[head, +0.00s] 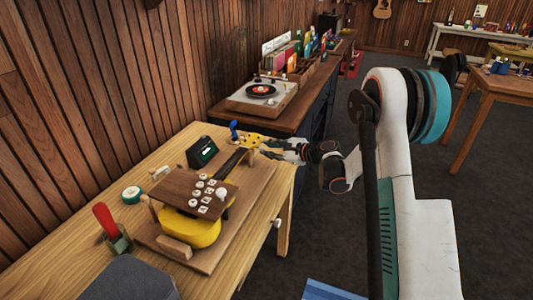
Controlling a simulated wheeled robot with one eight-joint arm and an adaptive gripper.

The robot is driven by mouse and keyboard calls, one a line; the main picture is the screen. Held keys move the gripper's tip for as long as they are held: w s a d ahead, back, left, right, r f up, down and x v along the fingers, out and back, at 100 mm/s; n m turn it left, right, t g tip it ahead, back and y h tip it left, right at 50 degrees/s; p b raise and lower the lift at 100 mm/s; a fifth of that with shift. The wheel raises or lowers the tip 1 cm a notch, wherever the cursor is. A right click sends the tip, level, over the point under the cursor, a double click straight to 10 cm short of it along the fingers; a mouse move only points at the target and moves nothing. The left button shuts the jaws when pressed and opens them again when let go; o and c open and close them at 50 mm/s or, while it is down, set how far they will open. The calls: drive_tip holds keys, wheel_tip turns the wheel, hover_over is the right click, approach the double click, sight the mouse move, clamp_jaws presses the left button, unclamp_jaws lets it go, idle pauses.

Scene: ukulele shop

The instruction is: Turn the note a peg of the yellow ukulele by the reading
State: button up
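The yellow ukulele lies on a wooden base on the workbench, its body (192,230) toward me and its yellow headstock (253,140) at the far end. Small light pegs show at the headstock's edges; the note letters cannot be read. My gripper (267,148) is at the right side of the headstock, with its fingers pointing left toward the pegs. Whether it touches or encloses a peg cannot be told, nor how far its fingers are apart. A dark box with a small green display (207,152) stands left of the neck; its reading is too small to make out.
A brown board (180,184) with several white lettered pieces stands over the ukulele body. A blue object (233,128) stands left of the headstock. A red-handled tool (106,220) in a green holder and a green tape roll (131,195) are at left. A record player (262,95) stands behind.

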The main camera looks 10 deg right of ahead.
drive_tip(key=shift+x, duration=1.05)
clamp_jaws()
drive_tip(key=shift+s+f+n+t, duration=0.1)
drive_tip(key=shift+n+t, duration=0.5)
drive_tip(key=shift+n, duration=0.5)
unclamp_jaws()
drive_tip(key=v, duration=1.2)
